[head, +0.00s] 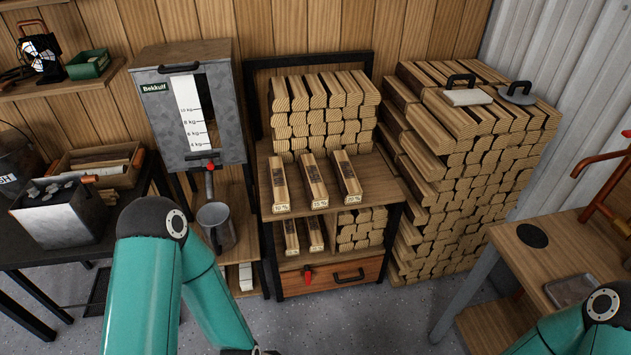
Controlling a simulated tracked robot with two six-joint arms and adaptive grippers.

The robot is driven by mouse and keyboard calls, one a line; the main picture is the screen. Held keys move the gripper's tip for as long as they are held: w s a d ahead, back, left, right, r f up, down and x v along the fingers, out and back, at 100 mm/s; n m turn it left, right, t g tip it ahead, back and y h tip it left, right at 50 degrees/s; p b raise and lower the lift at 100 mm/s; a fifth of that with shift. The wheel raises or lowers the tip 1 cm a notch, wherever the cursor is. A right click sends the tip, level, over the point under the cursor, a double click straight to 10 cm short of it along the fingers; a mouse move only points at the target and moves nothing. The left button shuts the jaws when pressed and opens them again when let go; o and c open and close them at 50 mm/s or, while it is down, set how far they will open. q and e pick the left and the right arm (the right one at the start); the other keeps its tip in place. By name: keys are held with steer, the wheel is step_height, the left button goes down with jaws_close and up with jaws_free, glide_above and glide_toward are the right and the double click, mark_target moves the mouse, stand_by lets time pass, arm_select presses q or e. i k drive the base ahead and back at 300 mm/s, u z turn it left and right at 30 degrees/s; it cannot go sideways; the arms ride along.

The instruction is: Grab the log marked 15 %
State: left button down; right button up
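Three labelled logs lie side by side on the wooden shelf (385,190) of the black-framed rack, label ends towards me. The left log (279,184) reads 10 %. All three have a dark mark on top, and nothing touches them from my side. Teal links of both my arms show at the bottom edge. Neither gripper's fingers are in view.
Stacked logs (323,92) stand behind the labelled ones; more logs (291,236) lie on the shelf below. A large woodpile (470,170) stands right. A grey Bekkulf hopper (185,125) and metal mug (215,226) stand left. A wooden table (560,262) is at right.

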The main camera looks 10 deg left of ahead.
mark_target(317, 196)
steer(key=z, duration=0.1)
steer(key=i, duration=1.25)
steer(key=z, duration=1.05)
steer(key=i, duration=0.1)
steer(key=u, duration=2.9)
steer(key=k, duration=0.8)
steer(key=u, duration=0.15)
steer(key=i, duration=0.95)
steer(key=z, duration=0.05)
